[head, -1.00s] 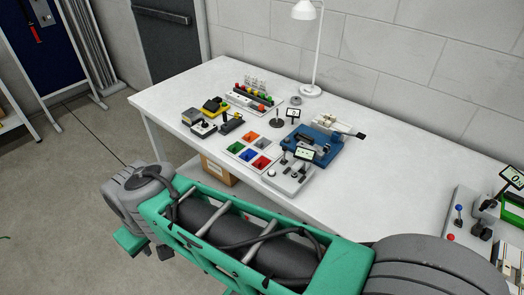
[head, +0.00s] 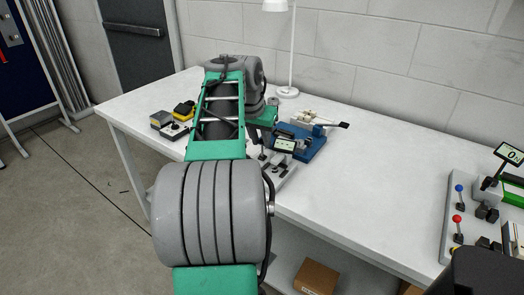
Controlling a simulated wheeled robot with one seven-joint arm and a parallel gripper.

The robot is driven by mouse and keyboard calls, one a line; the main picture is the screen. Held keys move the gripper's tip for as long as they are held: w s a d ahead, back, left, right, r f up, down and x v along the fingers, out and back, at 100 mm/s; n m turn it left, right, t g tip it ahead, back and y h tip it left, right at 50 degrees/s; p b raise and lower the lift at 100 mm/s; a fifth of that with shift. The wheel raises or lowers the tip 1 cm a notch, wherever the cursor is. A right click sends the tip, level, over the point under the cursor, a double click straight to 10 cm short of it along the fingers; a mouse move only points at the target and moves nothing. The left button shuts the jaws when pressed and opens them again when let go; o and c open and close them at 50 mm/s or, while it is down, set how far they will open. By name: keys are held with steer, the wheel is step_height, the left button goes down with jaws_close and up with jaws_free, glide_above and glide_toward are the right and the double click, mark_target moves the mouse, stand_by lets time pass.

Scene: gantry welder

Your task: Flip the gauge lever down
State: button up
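A small gauge display (head: 284,145) with a pale green screen stands on a light grey base (head: 278,179) at the middle of the table's front edge. A small dark lever (head: 262,156) stands beside the display, close to my arm; its exact tilt is hard to tell. No label shows which lever is the gauge lever. My wrist hangs just behind and left of the middle display; my gripper's fingers cannot be made out.
A blue fixture (head: 305,146) sits right behind the middle display. Black and yellow devices (head: 183,110) stand at the left. A white lamp (head: 291,50) stands at the back. The white table (head: 380,180) is clear between the blue fixture and the right panel.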

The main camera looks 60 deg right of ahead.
mark_target(261, 141)
steer(key=x, duration=0.3)
steer(key=shift+d+f, duration=0.15)
steer(key=shift+f, duration=0.1)
steer(key=shift+c, duration=0.2)
steer(key=shift+w, duration=0.1)
jaws_close()
